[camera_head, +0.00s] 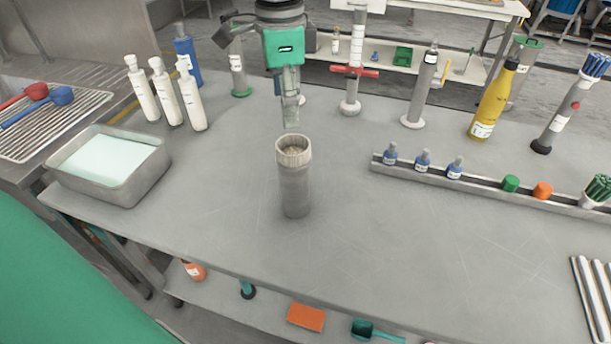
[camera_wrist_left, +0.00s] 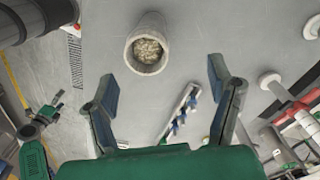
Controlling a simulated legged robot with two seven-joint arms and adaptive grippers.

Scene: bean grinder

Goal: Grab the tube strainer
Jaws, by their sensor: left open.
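A grey upright tube with a pale rim (camera_head: 294,185), which I take as the tube strainer, stands on the table near the middle in the head view. Pale granular pieces show in its mouth. It also shows in the left wrist view (camera_wrist_left: 148,55), mouth facing the camera. My left gripper (camera_head: 291,122) is just behind and above the tube's rim, fingers pointing down, apart from it. In the left wrist view my left gripper (camera_wrist_left: 163,84) is open and empty, with the tube ahead between and beyond its fingers. My right gripper (camera_wrist_left: 48,108) appears small at the lower left there.
White bottles (camera_head: 166,92) and a grey tray (camera_head: 118,180) stand to the left. A rail (camera_head: 480,192) with small bottles and coloured caps lies to the right. A yellow bottle (camera_head: 492,105) stands behind it. The table around the tube and in front is clear.

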